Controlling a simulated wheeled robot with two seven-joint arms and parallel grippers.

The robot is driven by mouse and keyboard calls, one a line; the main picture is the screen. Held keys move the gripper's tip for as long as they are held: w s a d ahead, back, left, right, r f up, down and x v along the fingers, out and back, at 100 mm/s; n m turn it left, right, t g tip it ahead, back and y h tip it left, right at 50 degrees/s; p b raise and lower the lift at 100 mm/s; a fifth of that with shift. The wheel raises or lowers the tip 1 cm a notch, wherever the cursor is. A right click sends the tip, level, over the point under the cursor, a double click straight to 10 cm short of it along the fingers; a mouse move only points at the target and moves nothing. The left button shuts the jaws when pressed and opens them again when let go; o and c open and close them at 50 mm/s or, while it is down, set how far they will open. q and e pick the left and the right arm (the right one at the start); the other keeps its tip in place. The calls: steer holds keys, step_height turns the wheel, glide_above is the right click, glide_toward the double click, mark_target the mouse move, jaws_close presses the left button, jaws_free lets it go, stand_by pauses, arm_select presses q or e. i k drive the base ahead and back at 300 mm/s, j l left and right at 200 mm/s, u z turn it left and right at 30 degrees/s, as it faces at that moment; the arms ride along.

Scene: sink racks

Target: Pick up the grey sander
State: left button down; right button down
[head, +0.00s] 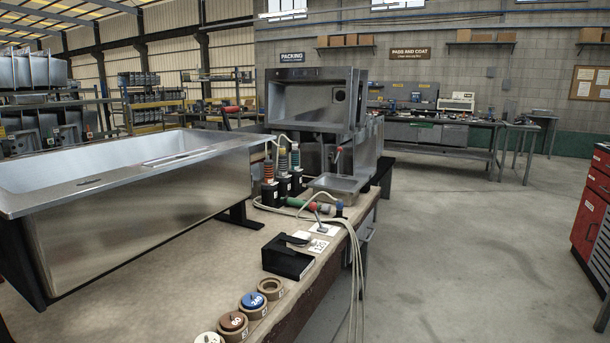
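Several hand tools with hoses, which look like sanders, are on the bench (225,270). Three stand upright in black holders: one with a red band (268,170), one with a yellowish and dark body (283,162), and one with a green band (295,157). Another tool with red and green parts (320,208) lies on the bench in front of them. Which of these is the grey sander I cannot tell at this size. Neither of my grippers is in view.
A large steel sink (140,230) fills the left of the bench. Pale hoses (357,275) hang over the right edge. A red cabinet (589,222) stands far right; the floor between is clear.

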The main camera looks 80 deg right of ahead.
mark_target(283, 177)
steer(key=z, duration=2.35)
